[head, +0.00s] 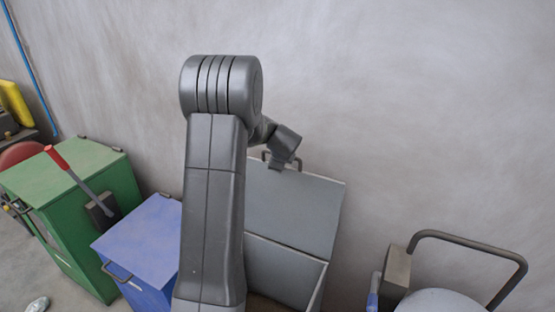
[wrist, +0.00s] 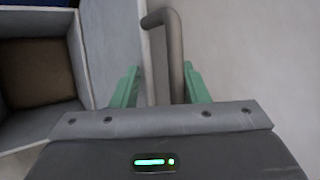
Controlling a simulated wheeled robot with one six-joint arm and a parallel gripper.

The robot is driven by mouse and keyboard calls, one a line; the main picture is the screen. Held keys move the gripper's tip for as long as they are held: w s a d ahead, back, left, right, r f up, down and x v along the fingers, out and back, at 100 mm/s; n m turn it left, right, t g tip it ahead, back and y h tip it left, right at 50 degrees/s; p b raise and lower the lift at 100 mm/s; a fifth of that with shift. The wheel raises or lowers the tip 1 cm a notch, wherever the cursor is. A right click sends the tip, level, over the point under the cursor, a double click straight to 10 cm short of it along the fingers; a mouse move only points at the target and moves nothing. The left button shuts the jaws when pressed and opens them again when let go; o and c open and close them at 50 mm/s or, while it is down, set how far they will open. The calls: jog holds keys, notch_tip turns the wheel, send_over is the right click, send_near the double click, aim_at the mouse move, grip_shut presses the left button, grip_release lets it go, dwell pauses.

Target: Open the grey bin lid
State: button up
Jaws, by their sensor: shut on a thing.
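The grey bin lid (head: 295,210) stands raised, nearly upright, in the head view, at the right of my arm. Its dark bar handle (head: 298,160) is at the top edge. My gripper (wrist: 162,78) is shut on this handle, which shows between its green fingers in the wrist view (wrist: 167,45). The lid shows edge-on as a pale panel in the wrist view (wrist: 112,40). The grey bin (head: 284,270) is open below the lid, and a brown surface shows inside it in the wrist view. My arm hides the bin's left part in the head view.
A blue bin (head: 145,240) with a closed lid stands left of my arm. A green bin (head: 75,185) with a red-handled lever (head: 75,170) is further left. A bare grey wall (head: 400,110) rises close behind. A curved dark rail (head: 470,243) is at the right.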

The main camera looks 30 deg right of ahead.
jog(key=shift+s, duration=0.1)
jog(key=b+v, duration=0.2)
jog(key=v, duration=1.1)
jog(key=shift+s+r, duration=0.2)
jog(key=shift+r, duration=0.05)
jog(key=shift+w, duration=0.1)
jog(key=p+x, duration=0.1)
jog(key=x, duration=1.1)
jog(key=shift+p, duration=0.4)
jog(key=shift+a+r, duration=0.1)
jog(key=shift+a, duration=0.05)
